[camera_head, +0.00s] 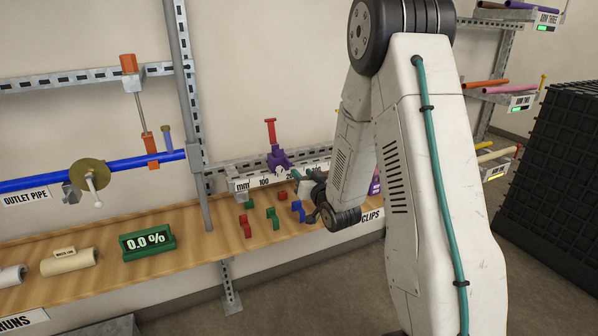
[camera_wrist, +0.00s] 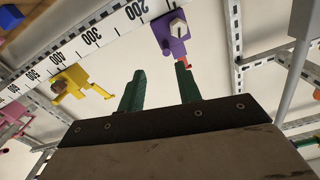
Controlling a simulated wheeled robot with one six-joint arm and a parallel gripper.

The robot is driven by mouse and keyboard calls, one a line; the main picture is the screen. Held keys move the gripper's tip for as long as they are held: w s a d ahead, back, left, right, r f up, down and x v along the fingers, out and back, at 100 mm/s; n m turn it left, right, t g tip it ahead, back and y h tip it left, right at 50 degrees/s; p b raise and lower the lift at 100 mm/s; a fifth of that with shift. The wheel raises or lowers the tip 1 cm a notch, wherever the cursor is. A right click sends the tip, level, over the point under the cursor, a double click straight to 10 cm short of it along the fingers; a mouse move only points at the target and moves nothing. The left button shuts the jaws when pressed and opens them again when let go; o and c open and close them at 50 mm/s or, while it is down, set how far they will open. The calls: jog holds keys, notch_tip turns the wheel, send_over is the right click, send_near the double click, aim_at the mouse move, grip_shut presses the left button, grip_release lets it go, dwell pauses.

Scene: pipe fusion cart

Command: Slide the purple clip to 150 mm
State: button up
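The purple clip (camera_head: 278,160) with a red upright handle sits on the white millimetre scale rail (camera_head: 241,183), above the stretch between the 100 and 200 labels. In the wrist view the purple clip (camera_wrist: 174,42) is at the upper middle, to the right of the 200 label on the scale (camera_wrist: 115,22). Its red handle end shows beside the tip of the right finger; I cannot tell whether they touch. My gripper (camera_wrist: 157,72) is open, with nothing between its green fingers. In the head view my gripper (camera_head: 303,178) is just right of the clip, partly hidden by my wrist.
A yellow clip (camera_wrist: 73,82) is further left along the rail in the wrist view, with a pink one (camera_wrist: 12,132) beyond. Small red, green and blue clips (camera_head: 271,212) lie on the wooden bench below. A grey post (camera_head: 190,110) and blue pipe (camera_head: 100,172) stand left.

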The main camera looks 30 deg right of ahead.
aim_at(291, 165)
jog(key=shift+s, duration=0.1)
jog(key=w, duration=0.8)
jog(key=shift+w, duration=0.15)
grip_shut()
